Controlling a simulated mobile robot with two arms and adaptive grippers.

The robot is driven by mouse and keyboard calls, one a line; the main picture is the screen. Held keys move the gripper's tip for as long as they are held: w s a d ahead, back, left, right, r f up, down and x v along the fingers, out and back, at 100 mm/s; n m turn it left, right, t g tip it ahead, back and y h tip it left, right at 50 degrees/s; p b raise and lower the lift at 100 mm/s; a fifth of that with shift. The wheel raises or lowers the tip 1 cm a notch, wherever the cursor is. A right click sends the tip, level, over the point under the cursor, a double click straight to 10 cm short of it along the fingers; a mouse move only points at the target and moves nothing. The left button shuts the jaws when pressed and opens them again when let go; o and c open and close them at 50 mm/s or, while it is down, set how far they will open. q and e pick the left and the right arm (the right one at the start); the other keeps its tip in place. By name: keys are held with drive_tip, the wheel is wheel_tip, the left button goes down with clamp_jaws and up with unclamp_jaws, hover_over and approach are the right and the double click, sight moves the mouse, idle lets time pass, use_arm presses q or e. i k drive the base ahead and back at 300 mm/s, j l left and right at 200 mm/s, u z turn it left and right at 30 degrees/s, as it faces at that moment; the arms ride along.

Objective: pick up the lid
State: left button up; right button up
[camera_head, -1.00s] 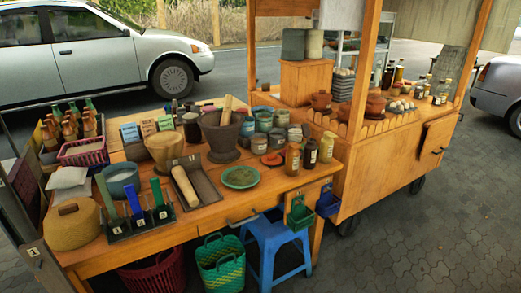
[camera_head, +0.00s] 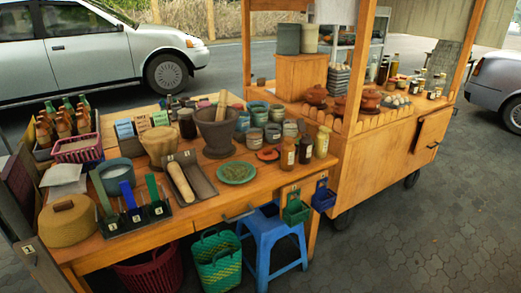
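A round woven basket (camera_head: 68,226) stands at the front left corner of the wooden table, with a brown handle on its woven top. Small brown clay pots with knobbed lids stand on the cart: one at the left (camera_head: 317,95), one at the right (camera_head: 370,100). Which lid the task means, I cannot tell. A dark mortar (camera_head: 215,134) with a pestle (camera_head: 222,104) standing in it is at the middle back of the table. Neither of my grippers is in view.
The wooden table (camera_head: 215,212) is crowded with a green plate (camera_head: 236,172), a tray with a rolling pin (camera_head: 181,182), jars and bottles. A blue stool (camera_head: 273,232) and green basket (camera_head: 216,262) stand in front. Paving (camera_head: 420,230) at the right is clear.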

sight(265, 155)
drive_tip(key=i+l+u, duration=0.25)
drive_tip(key=l, duration=0.35)
drive_tip(key=i+l+u, duration=0.1)
drive_tip(key=i+l, duration=0.15)
drive_tip(key=i+l+u, duration=0.1)
drive_tip(key=l, duration=0.35)
drive_tip(key=i+l+u, duration=0.1)
drive_tip(key=l, duration=0.25)
drive_tip(key=i, duration=0.1)
